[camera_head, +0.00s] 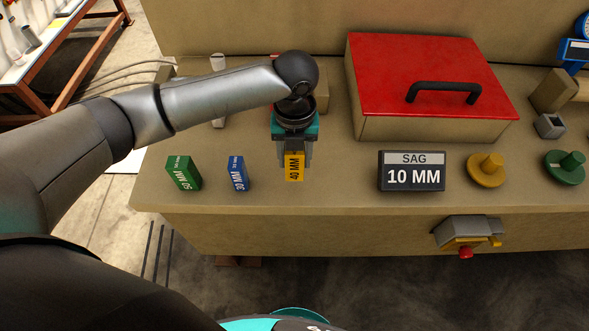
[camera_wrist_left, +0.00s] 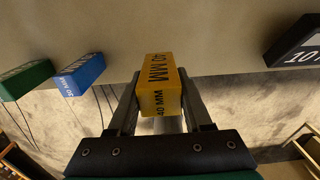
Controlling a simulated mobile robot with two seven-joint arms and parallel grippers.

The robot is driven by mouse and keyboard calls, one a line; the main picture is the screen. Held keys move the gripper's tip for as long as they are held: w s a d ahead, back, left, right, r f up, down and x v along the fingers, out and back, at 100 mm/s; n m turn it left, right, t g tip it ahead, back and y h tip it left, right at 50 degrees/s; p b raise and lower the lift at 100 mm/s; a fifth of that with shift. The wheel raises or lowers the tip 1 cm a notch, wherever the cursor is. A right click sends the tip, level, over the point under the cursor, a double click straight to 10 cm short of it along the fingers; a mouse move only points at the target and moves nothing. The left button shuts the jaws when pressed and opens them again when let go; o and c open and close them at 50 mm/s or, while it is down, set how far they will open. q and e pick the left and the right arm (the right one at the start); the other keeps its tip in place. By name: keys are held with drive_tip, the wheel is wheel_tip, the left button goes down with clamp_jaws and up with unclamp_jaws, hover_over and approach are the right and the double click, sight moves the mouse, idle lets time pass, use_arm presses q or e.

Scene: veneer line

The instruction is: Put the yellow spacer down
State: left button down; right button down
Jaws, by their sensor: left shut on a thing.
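The yellow spacer (camera_head: 294,168), marked 40 MM, is between the fingers of my left gripper (camera_head: 294,160) over the front part of the bench. In the left wrist view the spacer (camera_wrist_left: 161,88) sits between the two fingers of the left gripper (camera_wrist_left: 160,110), which is shut on it. I cannot tell whether its underside touches the bench top. A blue spacer (camera_head: 237,173) marked 30 MM and a green spacer (camera_head: 183,173) stand to its left. My right gripper is not in view.
The beige bench (camera_head: 335,190) has free room between the yellow spacer and the SAG 10 MM display (camera_head: 412,171). A red-lidded box (camera_head: 425,75) stands behind. Yellow (camera_head: 486,170) and green (camera_head: 564,168) knobs are at the right. A red button (camera_head: 465,253) is on the front edge.

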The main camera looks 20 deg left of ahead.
sight(295, 171)
use_arm(q)
drive_tip(key=shift+f+b, duration=0.3)
drive_tip(key=shift+f, duration=2)
drive_tip(key=shift+f, duration=0.1)
drive_tip(key=shift+c, duration=1.6)
unclamp_jaws()
wheel_tip(295, 171, up, 12)
drive_tip(key=shift+r+p, duration=0.1)
drive_tip(key=shift+p, duration=0.55)
